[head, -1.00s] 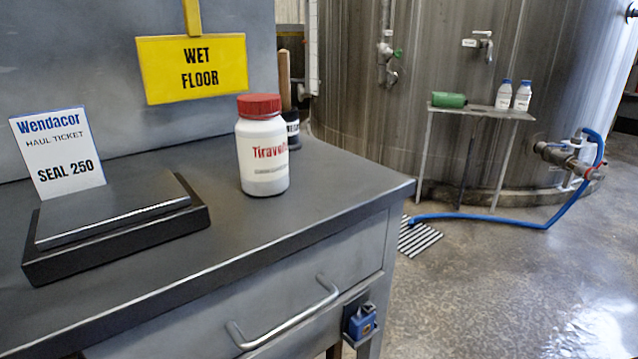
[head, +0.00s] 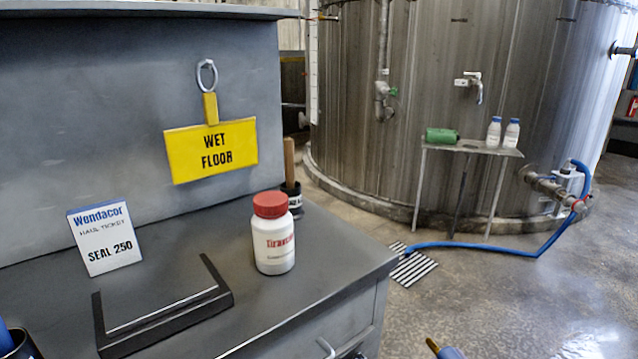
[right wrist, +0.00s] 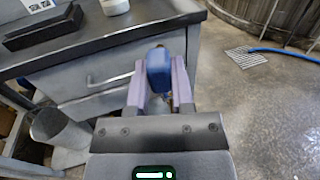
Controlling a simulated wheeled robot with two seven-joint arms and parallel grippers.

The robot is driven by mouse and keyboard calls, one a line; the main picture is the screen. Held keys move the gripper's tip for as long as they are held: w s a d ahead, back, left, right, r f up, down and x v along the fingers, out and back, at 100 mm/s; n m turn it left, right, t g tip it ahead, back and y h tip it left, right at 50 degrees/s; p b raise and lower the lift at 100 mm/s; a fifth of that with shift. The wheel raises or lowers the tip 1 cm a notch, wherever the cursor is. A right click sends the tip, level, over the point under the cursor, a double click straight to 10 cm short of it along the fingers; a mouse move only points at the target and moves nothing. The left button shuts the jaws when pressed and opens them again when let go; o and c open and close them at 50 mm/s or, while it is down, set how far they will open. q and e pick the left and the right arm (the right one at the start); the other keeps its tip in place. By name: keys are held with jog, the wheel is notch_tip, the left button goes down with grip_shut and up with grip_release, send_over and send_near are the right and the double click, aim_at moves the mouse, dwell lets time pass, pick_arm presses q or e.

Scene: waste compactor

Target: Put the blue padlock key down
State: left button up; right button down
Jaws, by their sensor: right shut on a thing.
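The blue padlock key (head: 450,352) shows at the bottom edge of the head view, with a brass-coloured end beside its blue part. In the right wrist view the blue piece (right wrist: 158,70) sits between the fingers of my right gripper (right wrist: 160,85), which is shut on it. It is held in front of the bench's drawer side, apart from the bench top. Most of the brass part is hidden in the wrist view. My right gripper is outside the head view. My left gripper is in neither view.
The grey bench top (head: 190,240) carries a black-edged tray (head: 165,318), a white ticket (head: 105,238) and a red-capped bottle (head: 273,235). A yellow sign (head: 211,150) hangs behind. The drawer handle (right wrist: 108,80) sticks out. Open floor lies right of the bench.

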notch_tip(320, 180, up, 5)
jog(key=s+m+t+h+p, duration=0.1)
jog(key=s+m+h+p, duration=0.1)
jog(key=m+h+p, duration=0.35)
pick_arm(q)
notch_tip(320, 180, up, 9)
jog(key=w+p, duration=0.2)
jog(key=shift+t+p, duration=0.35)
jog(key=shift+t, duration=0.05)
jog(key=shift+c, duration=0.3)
pick_arm(e)
jog(key=a+r+n+g+y, duration=0.3)
jog(key=a+n+g+y, duration=0.7)
jog(key=a+n+y, duration=0.3)
jog(key=shift+w+r+n+y, duration=0.2)
jog(key=shift+n+y, duration=0.35)
jog(key=shift+y, duration=0.5)
